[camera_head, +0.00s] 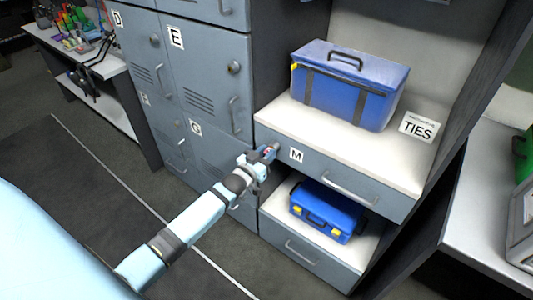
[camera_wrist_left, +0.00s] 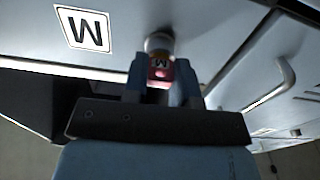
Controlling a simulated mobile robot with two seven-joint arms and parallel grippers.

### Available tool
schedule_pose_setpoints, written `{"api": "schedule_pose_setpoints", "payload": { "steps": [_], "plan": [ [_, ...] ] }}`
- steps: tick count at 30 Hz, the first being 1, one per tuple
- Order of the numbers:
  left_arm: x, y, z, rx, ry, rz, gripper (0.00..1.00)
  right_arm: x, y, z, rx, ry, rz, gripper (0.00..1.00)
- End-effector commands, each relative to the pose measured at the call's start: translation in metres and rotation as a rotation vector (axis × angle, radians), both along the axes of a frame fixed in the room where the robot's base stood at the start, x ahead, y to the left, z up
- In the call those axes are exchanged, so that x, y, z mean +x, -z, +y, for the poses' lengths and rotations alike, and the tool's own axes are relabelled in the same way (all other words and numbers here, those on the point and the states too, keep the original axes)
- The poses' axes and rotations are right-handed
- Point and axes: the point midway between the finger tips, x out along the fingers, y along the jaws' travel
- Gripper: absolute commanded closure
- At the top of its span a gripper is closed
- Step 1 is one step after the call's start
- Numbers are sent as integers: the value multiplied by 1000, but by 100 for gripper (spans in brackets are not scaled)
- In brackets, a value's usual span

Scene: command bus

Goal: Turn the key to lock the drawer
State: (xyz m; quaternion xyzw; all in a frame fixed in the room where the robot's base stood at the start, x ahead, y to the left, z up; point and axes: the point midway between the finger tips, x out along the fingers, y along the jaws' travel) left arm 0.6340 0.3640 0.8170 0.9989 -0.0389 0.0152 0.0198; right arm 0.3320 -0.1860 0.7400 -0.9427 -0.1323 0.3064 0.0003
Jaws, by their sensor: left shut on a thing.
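The drawer (camera_head: 335,176) is a blue-grey front with a white M label and a bar handle, and it looks shut. My left gripper (camera_head: 267,152) is at the left end of this drawer front, beside the M label. In the left wrist view my left gripper (camera_wrist_left: 160,72) is shut on a small key (camera_wrist_left: 158,62) with a red part and an M mark. The key is at a round metal lock (camera_wrist_left: 159,42) on the drawer front. How far the key sits in the lock is hidden. My right gripper is not in view.
A large blue case (camera_head: 345,90) stands on the shelf above the drawer, next to a TIES sign (camera_head: 418,127). A smaller blue toolbox (camera_head: 328,212) sits in the opening below. Grey lockers (camera_head: 205,70) stand on the left. Open floor lies in front.

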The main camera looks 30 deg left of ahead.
Motion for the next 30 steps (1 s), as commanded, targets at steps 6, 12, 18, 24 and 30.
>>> {"api": "schedule_pose_setpoints", "payload": {
  "steps": [6,12,18,24,30],
  "plan": [
    [0,-2,0,-186,0,16,91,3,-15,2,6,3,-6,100],
    [0,0,0,-276,0,23,91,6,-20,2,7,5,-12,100],
    [0,0,0,-276,0,22,91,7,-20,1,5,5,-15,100],
    [0,-3,0,-392,0,31,91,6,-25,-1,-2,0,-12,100],
    [0,-1,0,-580,0,46,91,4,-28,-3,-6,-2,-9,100]
  ]
}}
